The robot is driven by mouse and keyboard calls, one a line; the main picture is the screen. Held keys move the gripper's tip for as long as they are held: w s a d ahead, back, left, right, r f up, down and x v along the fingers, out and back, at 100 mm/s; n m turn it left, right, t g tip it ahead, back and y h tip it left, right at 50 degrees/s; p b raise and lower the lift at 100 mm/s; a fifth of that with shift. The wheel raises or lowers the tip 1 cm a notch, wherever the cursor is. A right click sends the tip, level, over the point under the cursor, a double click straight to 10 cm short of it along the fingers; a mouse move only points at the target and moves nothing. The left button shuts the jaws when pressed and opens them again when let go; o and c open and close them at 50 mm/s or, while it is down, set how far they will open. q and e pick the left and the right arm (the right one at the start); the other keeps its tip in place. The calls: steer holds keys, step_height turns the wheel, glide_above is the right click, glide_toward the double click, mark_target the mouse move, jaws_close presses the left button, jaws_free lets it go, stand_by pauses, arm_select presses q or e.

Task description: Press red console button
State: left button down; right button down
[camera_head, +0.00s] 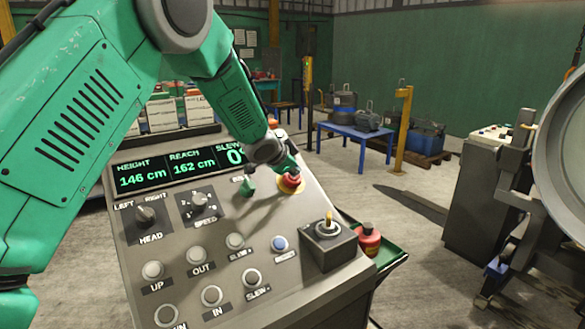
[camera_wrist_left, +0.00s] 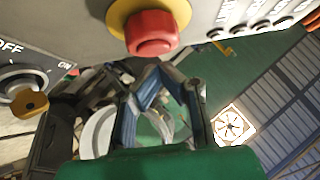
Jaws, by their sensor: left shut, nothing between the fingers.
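The red console button (camera_head: 291,180) is a mushroom head on a yellow ring at the upper right of the sloping grey console (camera_head: 300,277). In the left wrist view the red button (camera_wrist_left: 152,33) is large, at the top middle, with its yellow ring behind. My left gripper (camera_head: 287,166) is shut and empty, reaching down from the upper left to just behind the button, partly overlapping it. In the wrist view the left fingertips (camera_wrist_left: 156,68) meet just below the button's face; whether they touch cannot be told. My right gripper is not in view.
A green knob (camera_head: 247,187) sits left of the red button. Nearer are a boxed joystick (camera_head: 328,240), a blue button (camera_head: 279,243) and several grey buttons. The display (camera_head: 180,168) lies left. A red-topped object (camera_head: 368,240) stands beside the console. A blue table (camera_head: 357,132) is farther back.

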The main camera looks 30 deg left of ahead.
arm_select(q)
steer(key=v, duration=1.1)
steer(key=shift+w+d+r+b, duration=0.25)
steer(key=shift+d+r+b, duration=0.2)
steer(key=shift+r, duration=0.1)
